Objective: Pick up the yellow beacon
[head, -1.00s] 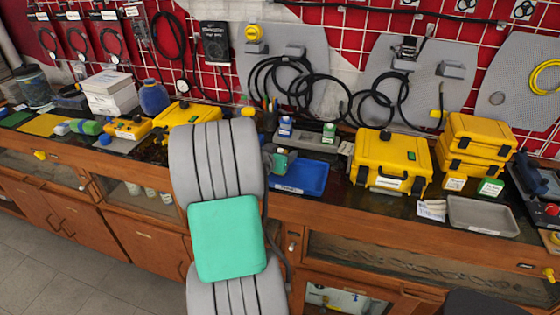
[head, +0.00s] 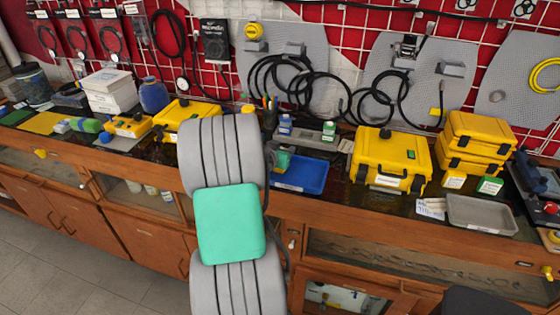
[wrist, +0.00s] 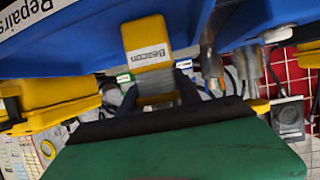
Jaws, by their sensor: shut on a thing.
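The yellow beacon (wrist: 148,48), a block with a white "Beacon" label, is in the middle of the wrist view. My gripper (wrist: 160,88) is shut on it, with a dark finger on each side of its lower part. In the head view my arm hides most of the gripper; only part of it (head: 275,158) shows beside the arm, by the blue tray. Whether the beacon touches the surface beneath cannot be told.
The blue tray (head: 302,175), labelled "Repairs" in the wrist view (wrist: 75,45), is close to the beacon. Yellow cases (head: 388,160) and a grey tray (head: 482,214) stand on the bench to the right. Small bottles (head: 285,125) stand behind the blue tray.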

